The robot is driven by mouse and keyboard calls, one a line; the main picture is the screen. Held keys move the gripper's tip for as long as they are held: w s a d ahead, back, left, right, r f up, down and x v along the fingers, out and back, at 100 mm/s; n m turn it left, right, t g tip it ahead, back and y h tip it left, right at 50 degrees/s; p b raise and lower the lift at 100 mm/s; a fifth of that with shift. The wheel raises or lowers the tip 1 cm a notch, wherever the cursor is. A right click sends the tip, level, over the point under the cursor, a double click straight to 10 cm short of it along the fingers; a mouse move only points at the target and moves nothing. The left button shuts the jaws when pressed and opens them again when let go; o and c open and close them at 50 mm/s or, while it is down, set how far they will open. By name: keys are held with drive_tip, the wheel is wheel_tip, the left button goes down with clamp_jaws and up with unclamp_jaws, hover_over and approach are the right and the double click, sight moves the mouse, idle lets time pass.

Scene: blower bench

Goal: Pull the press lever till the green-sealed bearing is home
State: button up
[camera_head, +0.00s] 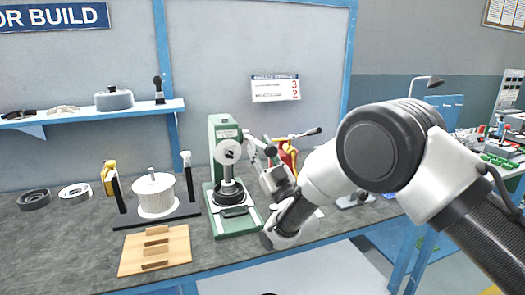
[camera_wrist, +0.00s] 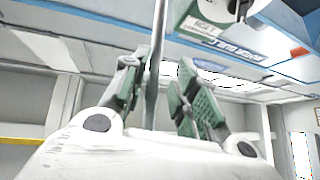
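The green press (camera_head: 222,130) stands upright on the bench in the head view, with its ram over a dark round part (camera_head: 230,190). The green-sealed bearing cannot be made out there. My gripper (camera_head: 266,156) is at the right side of the press, pointing up. In the wrist view, the press lever, a thin grey rod (camera_wrist: 155,60), runs between my gripper's two green-padded fingers (camera_wrist: 163,95). The fingers are apart, with a clear gap on the right of the rod. The rod passes closer to the left finger; contact cannot be told.
A white wound part (camera_head: 154,194) between black posts and a wooden block tray (camera_head: 135,262) lie left of the press. Two rings (camera_head: 34,199) lie at far left.

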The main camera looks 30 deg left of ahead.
drive_tip(key=shift+f, duration=0.1)
drive_tip(key=v, duration=0.7)
drive_tip(key=shift+d, duration=0.25)
drive_tip(key=shift+f, duration=0.1)
